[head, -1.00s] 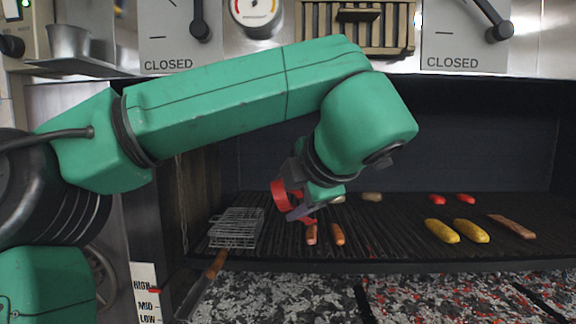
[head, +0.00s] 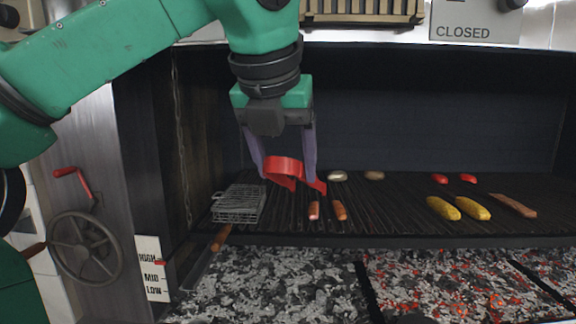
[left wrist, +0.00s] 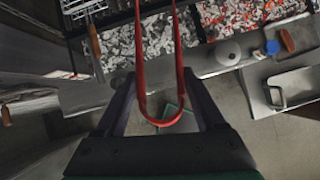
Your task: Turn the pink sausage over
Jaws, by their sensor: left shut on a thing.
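The pink sausage (head: 314,210) lies on the grill grate at centre left, beside an orange-brown sausage (head: 339,210). My left gripper (head: 287,174) points down over the grate, behind and above the pair in the picture. It is shut on red tongs (head: 284,168), whose bent end shows between the fingers. One tong arm reaches down right, near the pink sausage; I cannot tell whether it touches. In the left wrist view the tongs (left wrist: 144,85) form a U between the fingers, both arms running out at the top; their tips are out of frame. My right gripper is not in view.
A wire grilling basket (head: 238,204) with a wooden handle (head: 221,238) is left of the sausages. Mushrooms (head: 337,176) lie behind; yellow corn (head: 472,208), red pieces (head: 468,178) and a brown strip (head: 513,205) lie right. Coals glow below.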

